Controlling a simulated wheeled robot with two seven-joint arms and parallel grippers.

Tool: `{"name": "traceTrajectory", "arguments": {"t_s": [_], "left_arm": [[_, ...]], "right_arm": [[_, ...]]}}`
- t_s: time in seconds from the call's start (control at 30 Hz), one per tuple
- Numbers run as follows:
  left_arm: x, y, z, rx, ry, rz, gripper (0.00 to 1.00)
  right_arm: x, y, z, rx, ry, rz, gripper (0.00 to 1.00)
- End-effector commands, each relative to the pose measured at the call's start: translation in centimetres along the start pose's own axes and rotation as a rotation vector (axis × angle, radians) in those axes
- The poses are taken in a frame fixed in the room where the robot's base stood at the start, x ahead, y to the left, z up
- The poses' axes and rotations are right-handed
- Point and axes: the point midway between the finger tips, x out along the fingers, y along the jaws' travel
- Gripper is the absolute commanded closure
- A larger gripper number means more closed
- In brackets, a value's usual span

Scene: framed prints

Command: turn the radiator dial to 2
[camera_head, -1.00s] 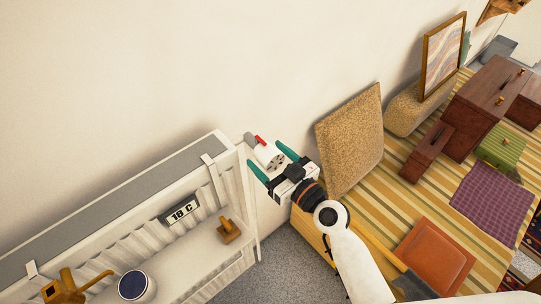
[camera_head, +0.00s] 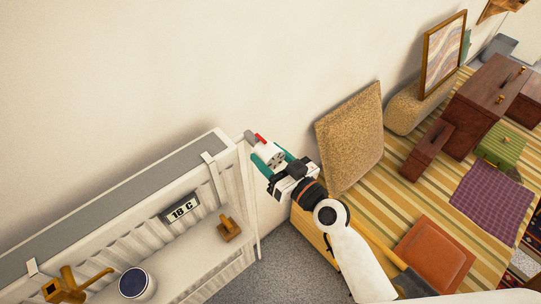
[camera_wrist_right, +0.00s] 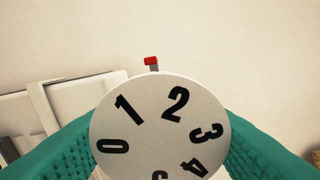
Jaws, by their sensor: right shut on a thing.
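The white radiator dial (camera_head: 269,155) sits on the valve at the right end of the radiator (camera_head: 125,200). In the wrist view the dial face (camera_wrist_right: 157,137) shows black numerals. The red marker (camera_wrist_right: 151,61) stands above its rim, between 1 and 2 and nearer to 2. The red marker also shows in the head view (camera_head: 261,138). My right gripper (camera_head: 270,160) is shut on the dial, with a green finger on each side. The lower part of the dial face is cut off in the wrist view. My left gripper is not in view.
A display reading 18 C (camera_head: 182,208), a blue-topped white pot (camera_head: 135,285) and a brass watering can (camera_head: 68,287) are at the radiator. A tan textured panel (camera_head: 350,140) leans on the wall to the right. Wooden boxes and cloths crowd the striped rug (camera_head: 375,210).

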Motion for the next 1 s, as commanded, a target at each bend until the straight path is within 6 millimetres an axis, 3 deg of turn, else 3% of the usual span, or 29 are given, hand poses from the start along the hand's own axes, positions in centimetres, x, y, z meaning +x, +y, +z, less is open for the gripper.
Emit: {"name": "traceTrajectory", "arguments": {"t_s": [0.5,1.0], "left_arm": [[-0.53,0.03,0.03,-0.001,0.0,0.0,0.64],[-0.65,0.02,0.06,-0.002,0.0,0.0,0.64]], "right_arm": [[0.02,0.11,0.11,0.351,0.0,0.0,0.7],[0.02,0.1,0.11,0.444,-0.002,0.0,0.7]]}}
